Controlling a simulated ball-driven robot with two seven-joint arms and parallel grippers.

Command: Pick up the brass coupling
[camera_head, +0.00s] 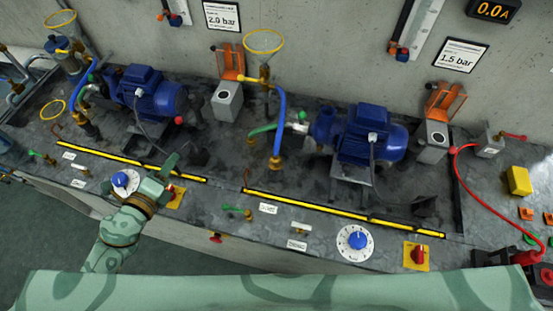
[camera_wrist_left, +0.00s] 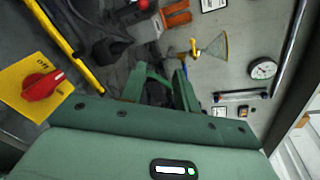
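Small brass-coloured fittings show in the head view: one at the lower end of the right blue hose (camera_head: 277,162) and a small piece on the front bench edge (camera_head: 300,229). I cannot tell which of them is the brass coupling. My left gripper (camera_head: 172,166) is over the front of the bench, by the left blue dial (camera_head: 122,181) and the yellow plate (camera_head: 176,198). In the left wrist view its two fingers (camera_wrist_left: 167,85) stand apart with nothing seen between them. My right gripper is not in view.
Two blue pump motors (camera_head: 148,92) (camera_head: 358,135) stand at the back of the bench. Yellow-black strips (camera_head: 330,208) run along the front. Orange brackets (camera_head: 445,100), funnels (camera_head: 263,42) and a red hose (camera_head: 480,205) stand around. A red knob (camera_wrist_left: 42,86) shows close in the wrist view.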

